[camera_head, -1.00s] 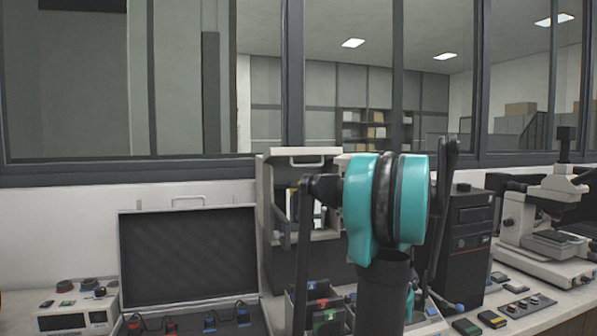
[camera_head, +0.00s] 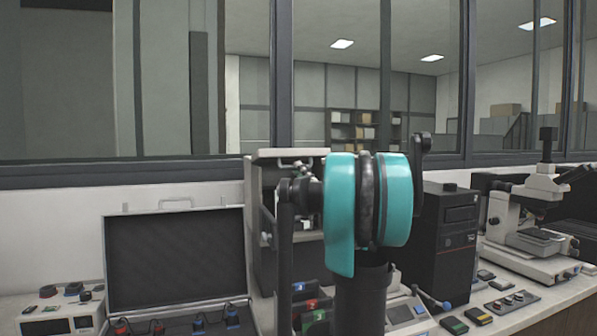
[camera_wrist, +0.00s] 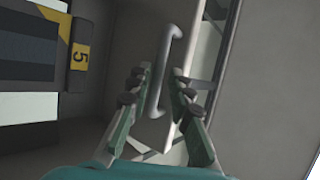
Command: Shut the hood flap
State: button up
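The mounting press is the pale cabinet (camera_head: 258,190) behind my teal arm in the head view, and its front opening is partly visible. The hood flap (camera_wrist: 140,45) appears in the wrist view as a grey panel with a pale bar handle (camera_wrist: 165,65). My gripper (camera_wrist: 158,76) is open, with its fingers on either side of the handle's lower part. Gaps seem to show between fingers and handle; contact cannot be told. In the head view the gripper is small and largely hidden, and how far the flap stands open is unclear.
An open case with a dark foam lid (camera_head: 175,257) stands left of the press. A black computer tower (camera_head: 443,235) and a microscope (camera_head: 530,225) stand to the right. Small devices and a control box (camera_head: 60,312) crowd the bench front. A yellow label 5 (camera_wrist: 80,53) shows beside the panel.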

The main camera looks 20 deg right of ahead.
jog(key=shift+w+a+r, duration=0.2)
jog(key=shift+w+r, duration=0.15)
jog(key=shift+w, duration=0.05)
grip_shut()
